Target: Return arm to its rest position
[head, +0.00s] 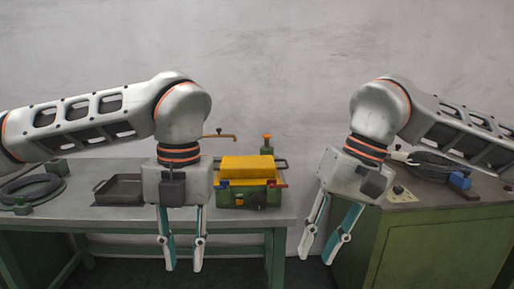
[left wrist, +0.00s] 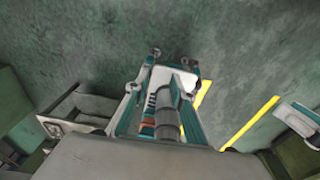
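Both my arms are in the head view, bent at the elbow with the grippers hanging down. My left gripper (head: 182,267) points straight down in front of the grey bench's front edge. Its two fingers are apart and nothing shows between them in the head view. In the left wrist view the left gripper's fingers (left wrist: 173,60) point over the dark floor. Grey and orange parts that I cannot identify show between them. My right gripper (head: 316,258) hangs slightly tilted between the bench and the green cabinet. Its fingers are apart and empty.
The grey bench (head: 250,219) holds a dark tray (head: 120,188), a black cable coil (head: 32,189) and a green box with a yellow top (head: 248,170). The green cabinet (head: 430,250) stands at right with a cable and a blue item (head: 460,180). Yellow lines (left wrist: 250,122) mark the floor.

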